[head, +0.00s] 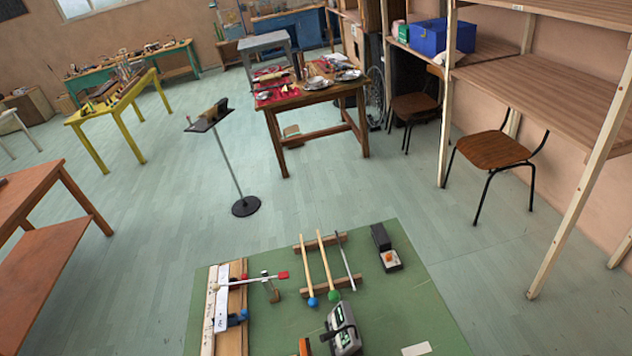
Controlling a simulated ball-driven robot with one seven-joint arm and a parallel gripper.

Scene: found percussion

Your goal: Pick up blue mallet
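The blue mallet (313,302) has a pale wooden stick and a round blue head. It lies across two wooden rails (325,287) on a green-topped table (400,320) at the bottom middle of the head view, with its head toward the near side. A similar mallet with a green head (333,296) lies just to its right, and a thin grey rod (344,252) lies right of that. I cannot make out my gripper in this view.
Left of the mallets are a red-tipped stick (283,275) on a small stand and a wooden board with a blue clamp (237,317). A grey-black device (344,328) is close in front. A black box (380,238) stands right. A thin stand (245,206) rises from open floor beyond.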

